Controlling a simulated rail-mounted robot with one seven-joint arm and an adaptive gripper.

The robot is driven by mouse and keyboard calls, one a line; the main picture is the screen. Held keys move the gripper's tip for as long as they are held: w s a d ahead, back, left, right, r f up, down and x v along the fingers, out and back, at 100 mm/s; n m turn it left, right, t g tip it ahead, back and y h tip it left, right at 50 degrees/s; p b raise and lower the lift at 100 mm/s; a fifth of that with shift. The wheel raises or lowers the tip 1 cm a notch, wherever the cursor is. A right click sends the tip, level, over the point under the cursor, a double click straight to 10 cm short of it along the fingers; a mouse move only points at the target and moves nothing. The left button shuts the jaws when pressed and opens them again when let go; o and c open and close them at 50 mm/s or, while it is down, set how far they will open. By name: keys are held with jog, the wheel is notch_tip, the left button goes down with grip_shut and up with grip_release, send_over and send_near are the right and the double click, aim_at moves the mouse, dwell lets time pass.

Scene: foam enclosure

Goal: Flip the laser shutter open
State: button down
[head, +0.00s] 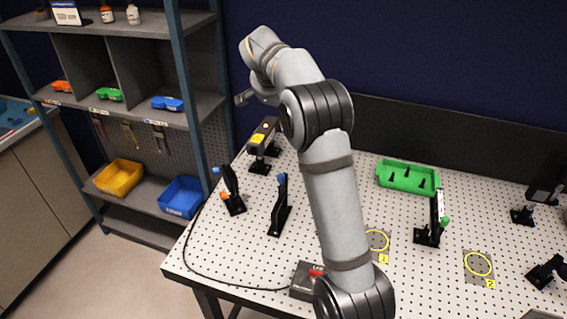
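A dark laser-like housing (263,135) with a yellow label stands on a post at the back left of the perforated table. In front of it are two black upright mounts. One has blue and orange parts (231,190), and the other has a blue tip (280,206). I cannot tell for sure which is the laser shutter, or whether it is open. My gripper (244,97) is high above the back left of the table, near the housing in the picture and apart from the mounts. My arm hides most of it, so its fingers are unclear.
A grey box (303,281) with a red part sits at the table's front edge, and a black cable (190,265) curves along the left edge. A green tray (407,177) and a green-knobbed mount (433,219) stand right of my arm. Shelves (120,100) stand left.

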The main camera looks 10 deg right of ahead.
jog(key=s+f+m+g, duration=0.1)
jog(key=s+f+g, duration=0.3)
jog(key=s, duration=0.4)
jog(key=shift+s+a+y, duration=0.2)
jog(key=shift+a+y, duration=0.1)
jog(key=shift+a, duration=0.1)
jog(key=p, duration=0.2)
send_over(282, 184)
jog(key=w+d, duration=0.1)
jog(key=w, duration=0.1)
jog(key=f, duration=0.9)
jog(key=shift+w+d, duration=0.2)
jog(key=shift+a+f, duration=0.1)
jog(key=shift+f, duration=0.1)
jog(key=shift+s, duration=0.1)
